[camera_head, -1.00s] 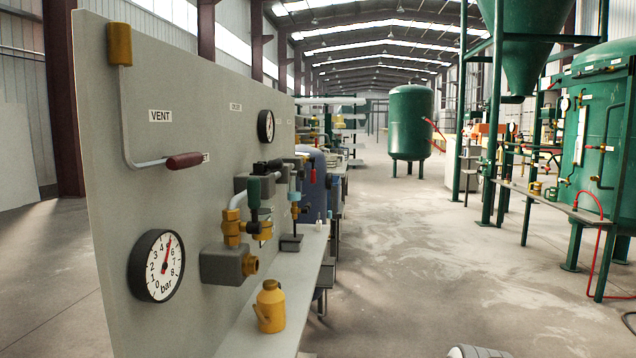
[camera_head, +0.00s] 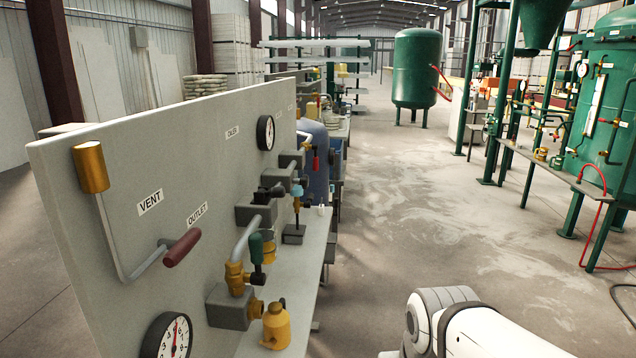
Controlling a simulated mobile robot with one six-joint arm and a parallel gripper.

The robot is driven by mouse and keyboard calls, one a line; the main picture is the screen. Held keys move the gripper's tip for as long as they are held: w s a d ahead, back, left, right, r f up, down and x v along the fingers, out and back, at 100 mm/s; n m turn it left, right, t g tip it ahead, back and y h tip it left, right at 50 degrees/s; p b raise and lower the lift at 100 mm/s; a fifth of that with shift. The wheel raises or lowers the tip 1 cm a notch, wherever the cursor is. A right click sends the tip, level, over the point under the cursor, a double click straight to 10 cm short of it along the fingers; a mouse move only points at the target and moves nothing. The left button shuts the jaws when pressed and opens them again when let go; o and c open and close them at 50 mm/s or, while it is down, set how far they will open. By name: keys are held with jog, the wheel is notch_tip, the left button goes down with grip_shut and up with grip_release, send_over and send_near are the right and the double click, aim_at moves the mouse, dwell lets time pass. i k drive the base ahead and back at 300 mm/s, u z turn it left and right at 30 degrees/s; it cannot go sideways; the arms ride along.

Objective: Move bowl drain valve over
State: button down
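A grey upright panel (camera_head: 100,230) stands at the left with several valves on it. I cannot read a bowl drain label, so I cannot tell which valve is the bowl drain valve. A bent crank with a dark red grip (camera_head: 182,248) sits below the VENT label (camera_head: 150,202), near the OUTLET label (camera_head: 197,214). A brass valve with a dark green handle (camera_head: 256,246) stands upright lower on the panel. A smaller red-handled valve (camera_head: 316,163) is farther back. My white arm shows at the bottom right; my gripper is out of view.
A yellow bottle-shaped part (camera_head: 276,325) stands on the ledge (camera_head: 300,275) along the panel. A bar gauge (camera_head: 168,338) is cut off at the bottom. The concrete floor (camera_head: 400,215) right of the panel is clear. Green tanks and frames stand farther back and right.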

aim_at(307, 204)
jog(key=z, duration=0.45)
jog(key=i, duration=2.35)
jog(key=u, duration=0.3)
